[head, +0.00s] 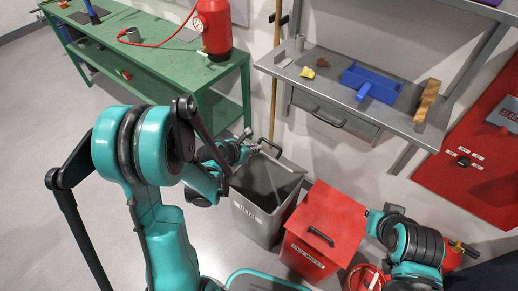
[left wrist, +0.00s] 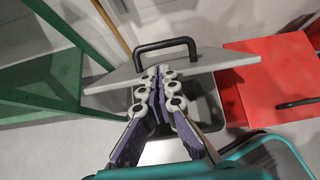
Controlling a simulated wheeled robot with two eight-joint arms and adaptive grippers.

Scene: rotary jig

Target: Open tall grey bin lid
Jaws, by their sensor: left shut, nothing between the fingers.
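The tall grey bin (head: 254,220) stands on the floor in the head view, left of a red bin. Its grey lid (left wrist: 215,59) is raised and tilted up at the back, with the black handle (left wrist: 165,46) at its upper edge, and the bin's inside shows below. The lid also shows in the head view (head: 285,162). My left gripper (left wrist: 158,76) is shut and empty, its fingertips in front of the lid just below the handle. In the head view it (head: 252,149) is at the lid's left side. Contact with the lid is unclear. My right gripper's fingers are not visible.
The red lidded bin (head: 322,222) stands close to the right of the grey bin. A green workbench (head: 150,58) is at the left. A grey shelf (head: 335,92) with a blue tray (head: 370,80) is above. A wooden pole (head: 276,60) rises behind the bin.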

